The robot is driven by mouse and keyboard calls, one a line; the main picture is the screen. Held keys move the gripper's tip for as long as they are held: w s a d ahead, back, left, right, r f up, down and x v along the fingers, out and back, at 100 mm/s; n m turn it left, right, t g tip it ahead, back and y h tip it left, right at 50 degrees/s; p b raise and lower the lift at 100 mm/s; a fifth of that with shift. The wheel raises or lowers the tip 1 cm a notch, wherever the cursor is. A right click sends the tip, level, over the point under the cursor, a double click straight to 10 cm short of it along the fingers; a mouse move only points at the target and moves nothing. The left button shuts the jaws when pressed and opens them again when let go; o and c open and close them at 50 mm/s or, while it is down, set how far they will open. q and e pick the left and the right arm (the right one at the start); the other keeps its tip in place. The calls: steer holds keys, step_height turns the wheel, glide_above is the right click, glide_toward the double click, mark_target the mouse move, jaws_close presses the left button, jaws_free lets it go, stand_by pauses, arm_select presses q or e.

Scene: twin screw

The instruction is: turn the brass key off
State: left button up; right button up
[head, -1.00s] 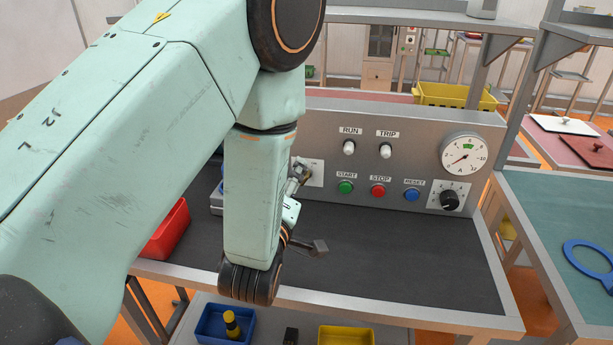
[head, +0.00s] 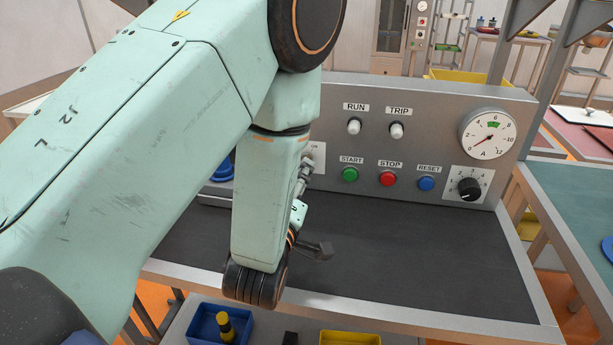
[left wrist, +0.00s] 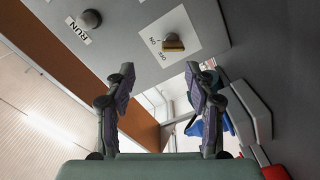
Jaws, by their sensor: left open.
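The brass key (left wrist: 173,43) sits on a white plate (left wrist: 184,30) marked ON and OFF on the grey panel, in the left wrist view. I cannot tell for sure which mark it points to. My left gripper (left wrist: 161,85) is open and empty, its two fingers apart. The key is in front of the fingers, and they do not touch it. In the head view my left arm hides the key and most of the gripper; only the right edge of the white plate (head: 319,154) shows. My right gripper is not in view.
The panel (head: 447,133) also carries the RUN and TRIP lamps, START (head: 350,174), STOP (head: 387,179) and RESET (head: 426,184) buttons, a dial gauge (head: 487,134) and a black knob (head: 469,188). The dark bench top (head: 420,260) in front is clear.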

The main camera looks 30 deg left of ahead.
arm_select(q)
steer(key=shift+s+a+f+b, duration=0.1)
steer(key=shift+f+b, duration=0.2)
steer(key=shift+f, duration=0.35)
steer(key=shift+w+a+f, duration=0.35)
steer(key=shift+w+f, duration=0.05)
steer(key=shift+f, duration=0.05)
steer(key=x, duration=0.7)
steer(key=shift+w, duration=0.3)
steer(key=shift+s+d+r, duration=0.15)
steer(key=shift+s+r, duration=0.05)
steer(key=shift+r, duration=0.05)
steer(key=shift+w+f, duration=0.2)
steer(key=c, duration=0.4)
jaws_close()
